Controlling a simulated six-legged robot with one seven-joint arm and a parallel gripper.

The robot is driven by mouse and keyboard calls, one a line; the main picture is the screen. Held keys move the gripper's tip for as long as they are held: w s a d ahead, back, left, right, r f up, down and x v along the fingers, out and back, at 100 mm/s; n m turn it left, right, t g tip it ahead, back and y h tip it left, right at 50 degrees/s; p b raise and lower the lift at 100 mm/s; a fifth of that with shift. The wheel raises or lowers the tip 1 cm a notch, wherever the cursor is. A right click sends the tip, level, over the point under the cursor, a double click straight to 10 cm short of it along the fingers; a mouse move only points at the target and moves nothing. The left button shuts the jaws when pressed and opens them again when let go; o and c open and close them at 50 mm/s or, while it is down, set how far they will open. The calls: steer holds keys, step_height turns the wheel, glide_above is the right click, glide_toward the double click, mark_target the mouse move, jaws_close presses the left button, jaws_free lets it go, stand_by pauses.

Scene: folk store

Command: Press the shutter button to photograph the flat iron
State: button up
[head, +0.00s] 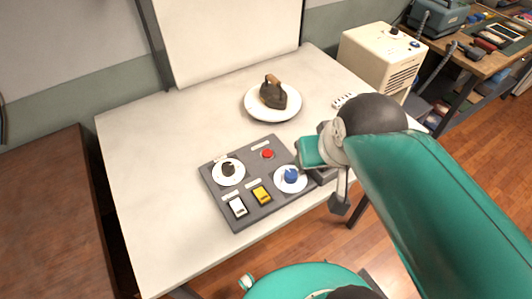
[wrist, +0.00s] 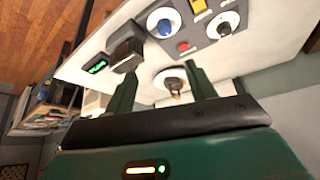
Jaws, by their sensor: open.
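The dark flat iron (head: 273,93) with a brown handle stands on a round white plate (head: 257,114) towards the back of the table. In the wrist view the iron (wrist: 174,84) shows between my fingers. A grey control panel (head: 213,188) lies in front of it. Its small round red button (head: 268,154) is at the panel's back edge; the red button also shows in the wrist view (wrist: 183,46). My gripper (head: 308,152) is just right of the panel, apart from the red button. In the wrist view my two green fingers (wrist: 160,92) are spread with nothing between them.
The panel also has a black knob (head: 229,168), a blue knob (head: 291,174), a yellow switch (head: 262,195) and a white switch (head: 237,207). A dark box (wrist: 127,48) stands beside the panel, close to my gripper. The white table (head: 150,150) is clear on the left.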

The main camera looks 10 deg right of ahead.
steer(key=shift+c, duration=0.2)
jaws_close()
stand_by(1.6)
